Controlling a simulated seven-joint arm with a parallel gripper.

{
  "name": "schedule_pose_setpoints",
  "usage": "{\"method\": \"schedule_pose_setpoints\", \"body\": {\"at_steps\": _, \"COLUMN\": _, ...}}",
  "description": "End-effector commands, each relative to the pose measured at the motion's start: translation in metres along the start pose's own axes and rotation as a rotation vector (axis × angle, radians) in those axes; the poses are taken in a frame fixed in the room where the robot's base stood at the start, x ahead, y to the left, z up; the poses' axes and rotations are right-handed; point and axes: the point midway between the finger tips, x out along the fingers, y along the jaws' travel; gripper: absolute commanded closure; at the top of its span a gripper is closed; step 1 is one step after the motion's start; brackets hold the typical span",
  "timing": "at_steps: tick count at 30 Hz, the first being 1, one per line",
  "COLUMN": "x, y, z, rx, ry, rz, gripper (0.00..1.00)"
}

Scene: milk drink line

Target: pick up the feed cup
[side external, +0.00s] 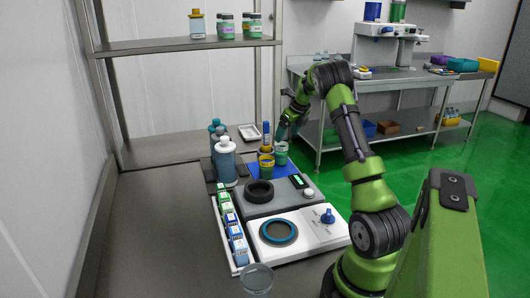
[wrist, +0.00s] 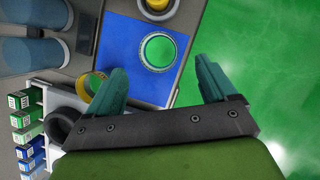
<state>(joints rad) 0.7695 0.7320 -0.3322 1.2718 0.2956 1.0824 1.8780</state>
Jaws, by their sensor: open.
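A small round cup with a pale rim and green inside (wrist: 160,50) stands on a blue mat (wrist: 118,45); I take it as the feed cup. In the side view this cup (side external: 281,158) is right of a yellow-and-blue container (side external: 266,163). My gripper (wrist: 160,82) is open and empty, its teal fingers spread wider than the cup. In the wrist view the cup lies just past the fingertips, between their lines. In the side view my gripper (side external: 284,131) is above the cup; contact is not visible.
A yellow ring-shaped top (wrist: 92,82) is close beside the left finger. Grey-blue bottles (side external: 226,162) stand left of the mat. A grey device with a dark ring (side external: 259,191), a white device (side external: 310,240), a row of small cartons (side external: 231,222) and a clear dish (side external: 256,280) are nearer.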

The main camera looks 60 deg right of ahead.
Motion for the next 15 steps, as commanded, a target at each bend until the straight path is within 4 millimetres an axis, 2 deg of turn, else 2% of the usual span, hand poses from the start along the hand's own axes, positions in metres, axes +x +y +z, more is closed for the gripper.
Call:
{"method": "schedule_pose_setpoints", "body": {"at_steps": 3, "x": 0.021, "y": 0.000, "z": 0.000, "rx": 0.001, "ry": 0.001, "rz": 0.001, "gripper": 0.15}}
{"method": "schedule_pose_setpoints", "body": {"at_steps": 11, "x": 0.041, "y": 0.000, "z": -0.001, "rx": 0.000, "ry": 0.000, "rz": 0.001, "gripper": 0.15}}
{"method": "schedule_pose_setpoints", "body": {"at_steps": 15, "x": 0.062, "y": 0.001, "z": -0.005, "rx": 0.001, "ry": 0.001, "rz": 0.002, "gripper": 0.15}}
